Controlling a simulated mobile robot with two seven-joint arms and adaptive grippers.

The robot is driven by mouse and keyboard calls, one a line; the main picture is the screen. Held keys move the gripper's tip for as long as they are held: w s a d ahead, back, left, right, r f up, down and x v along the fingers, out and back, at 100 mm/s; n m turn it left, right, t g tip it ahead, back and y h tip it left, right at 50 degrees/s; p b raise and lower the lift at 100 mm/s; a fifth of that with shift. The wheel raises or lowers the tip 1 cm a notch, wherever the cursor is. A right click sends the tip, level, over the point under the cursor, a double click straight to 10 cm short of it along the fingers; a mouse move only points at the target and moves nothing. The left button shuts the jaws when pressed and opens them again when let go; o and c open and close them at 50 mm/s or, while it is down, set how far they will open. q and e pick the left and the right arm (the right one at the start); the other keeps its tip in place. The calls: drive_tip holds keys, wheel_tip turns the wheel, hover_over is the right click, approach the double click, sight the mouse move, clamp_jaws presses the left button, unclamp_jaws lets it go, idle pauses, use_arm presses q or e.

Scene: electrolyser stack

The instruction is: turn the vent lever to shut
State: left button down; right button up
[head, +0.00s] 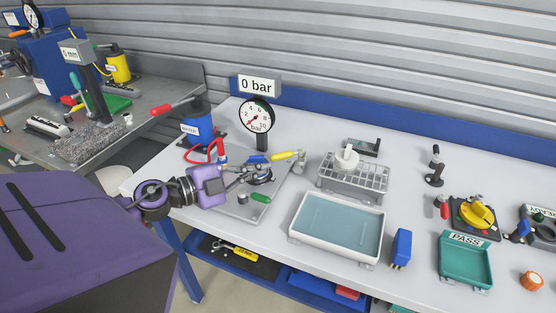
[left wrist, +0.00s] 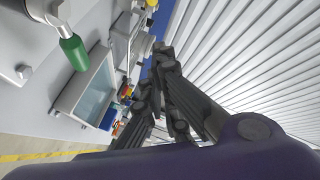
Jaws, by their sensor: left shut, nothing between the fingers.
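My left gripper (head: 262,168) reaches in from the left over the grey plate (head: 226,206) of the test rig, its fingers shut and empty. The rig has several coloured handles; I cannot tell which one is the vent lever. A yellow lever (head: 286,155) points right just past my fingertips; whether they touch it is unclear. A blue part (head: 257,158) sits close by, partly hidden by the fingers. A green handle (head: 261,197) lies nearer the front, apart from the fingers. In the left wrist view the shut fingers (left wrist: 162,62) are right of the green handle (left wrist: 73,53). My right gripper is out of view.
A gauge (head: 257,116) under a "0 bar" sign (head: 259,85) stands behind the rig. A blue pump (head: 198,125) with a red handle is behind left. A white tray (head: 337,258), a rack (head: 353,178) and a blue block (head: 401,247) stand to the right.

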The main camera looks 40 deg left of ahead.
sight(288, 154)
use_arm(q)
drive_tip(key=shift+m+h, duration=0.3)
drive_tip(key=shift+h, duration=0.1)
drive_tip(key=shift+w+a+f+b, duration=0.1)
drive_tip(key=shift+w+f+b, duration=0.4)
drive_tip(key=shift+w, duration=1.25)
drive_tip(key=shift+w+d+f+b, duration=0.15)
drive_tip(key=shift+w+f, duration=0.7)
drive_tip(key=shift+w, duration=0.95)
drive_tip(key=shift+w+a+f+b, duration=0.25)
drive_tip(key=shift+w+f, duration=0.4)
drive_tip(key=shift+w, duration=1.1)
drive_tip(key=shift+r+g+h, duration=0.15)
drive_tip(key=shift+g+h, duration=0.15)
drive_tip(key=shift+a+m+b, duration=0.1)
drive_tip(key=shift+m+b, duration=0.2)
drive_tip(key=shift+b, duration=0.05)
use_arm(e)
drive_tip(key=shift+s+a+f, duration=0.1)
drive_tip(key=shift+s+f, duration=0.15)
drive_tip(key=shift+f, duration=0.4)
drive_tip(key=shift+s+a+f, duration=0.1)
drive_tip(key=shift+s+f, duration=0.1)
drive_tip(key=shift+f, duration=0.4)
